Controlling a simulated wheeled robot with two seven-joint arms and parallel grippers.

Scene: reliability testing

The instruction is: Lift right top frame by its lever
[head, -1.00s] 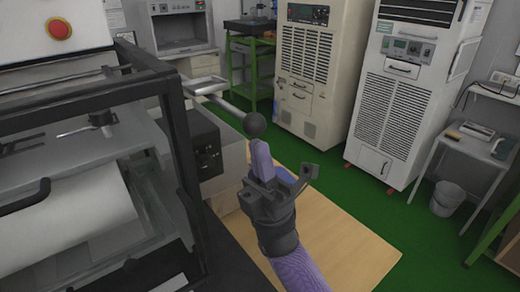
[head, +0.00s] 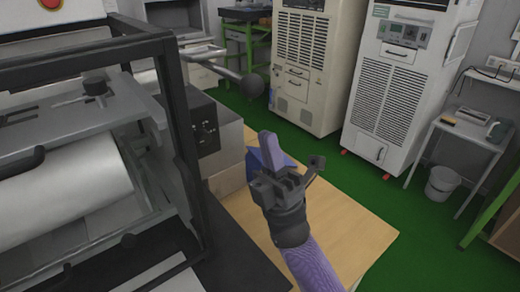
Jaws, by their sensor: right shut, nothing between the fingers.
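The machine's dark top frame (head: 90,48) stands at the left, over a white roll (head: 65,195). A metal lever (head: 208,62) with a dark ball knob (head: 251,86) sticks out from the frame to the right. My right gripper (head: 271,150) is below the knob and a little to its right, apart from it in the picture. It is shut and empty, its purple fingers together and pointing up. My left gripper is not in view.
A grey box (head: 222,145) on the machine's right side stands close to the gripper. A wooden tabletop (head: 345,235) lies below my right arm, with a blue object (head: 254,160) partly hidden behind the fingers. Tall cabinets (head: 400,95) stand farther back on green floor.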

